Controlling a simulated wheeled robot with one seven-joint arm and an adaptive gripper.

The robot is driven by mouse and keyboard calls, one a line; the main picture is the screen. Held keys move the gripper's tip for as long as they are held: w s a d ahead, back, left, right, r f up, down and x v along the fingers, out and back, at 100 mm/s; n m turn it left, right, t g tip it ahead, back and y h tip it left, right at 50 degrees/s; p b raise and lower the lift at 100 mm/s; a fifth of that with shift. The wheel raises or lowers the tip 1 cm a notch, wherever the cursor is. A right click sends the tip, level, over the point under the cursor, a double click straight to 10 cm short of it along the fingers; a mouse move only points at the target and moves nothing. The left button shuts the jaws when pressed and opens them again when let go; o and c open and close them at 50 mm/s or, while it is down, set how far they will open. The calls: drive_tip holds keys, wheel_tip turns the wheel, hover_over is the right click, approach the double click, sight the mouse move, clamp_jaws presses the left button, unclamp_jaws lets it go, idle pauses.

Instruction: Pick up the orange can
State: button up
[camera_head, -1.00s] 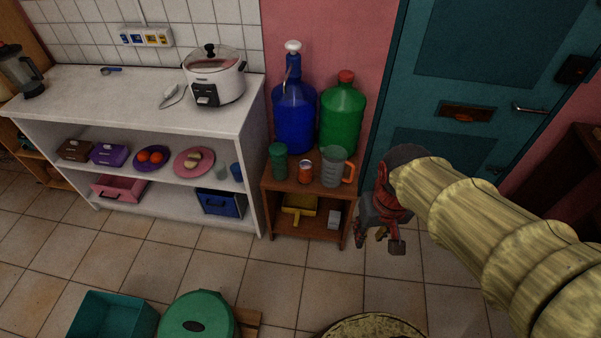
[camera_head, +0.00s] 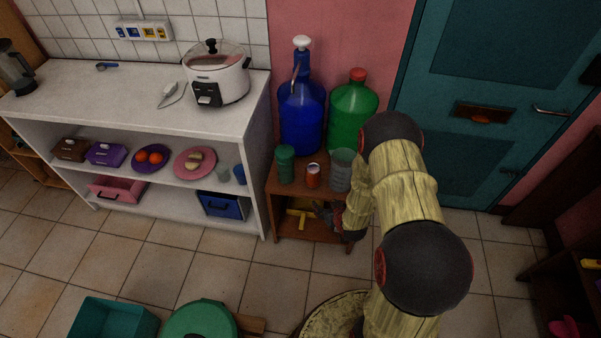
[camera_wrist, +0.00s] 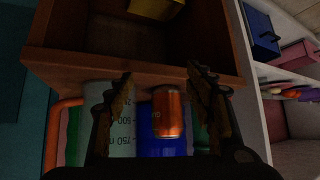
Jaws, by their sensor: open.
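The orange can (camera_head: 313,175) stands upright on top of the small wooden shelf (camera_head: 300,225), between a dark green cup and a clear measuring jug. In the wrist view the orange can (camera_wrist: 168,113) appears between my two open fingers, nearer the right one. My gripper (camera_wrist: 160,85) is open with nothing between its fingers. In the head view my gripper (camera_head: 338,218) is in front of the wooden shelf, to the right of and lower than the can, partly hidden by my arm.
The measuring jug (camera_head: 341,168) is close on the can's right and the green cup (camera_head: 285,163) on its left. Blue (camera_head: 301,115) and green (camera_head: 352,115) large bottles stand behind. A yellow item (camera_head: 298,217) lies in the lower compartment. A white shelf unit (camera_head: 262,190) stands to the left.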

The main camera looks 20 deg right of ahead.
sight(313, 171)
drive_tip(key=w+r+t, duration=0.1)
drive_tip(key=w+r, duration=0.1)
drive_tip(key=w+r+t, duration=0.1)
drive_tip(key=w+r, duration=0.1)
drive_tip(key=r, duration=0.1)
drive_tip(key=w+r+t, duration=0.1)
drive_tip(key=w+r, duration=0.1)
drive_tip(key=shift+w+r+n+t, duration=0.25)
drive_tip(key=shift+r+n+t, duration=0.05)
drive_tip(key=shift+r+t, duration=0.1)
drive_tip(key=shift+w, duration=0.35)
drive_tip(key=b+x, duration=0.4)
drive_tip(key=x, duration=0.3)
drive_tip(key=shift+f, duration=0.15)
drive_tip(key=shift+d, duration=0.1)
drive_tip(key=shift+c, duration=0.8)
drive_tip(key=c, duration=0.4)
drive_tip(key=shift+c, duration=0.2)
drive_tip(key=shift+r, duration=0.2)
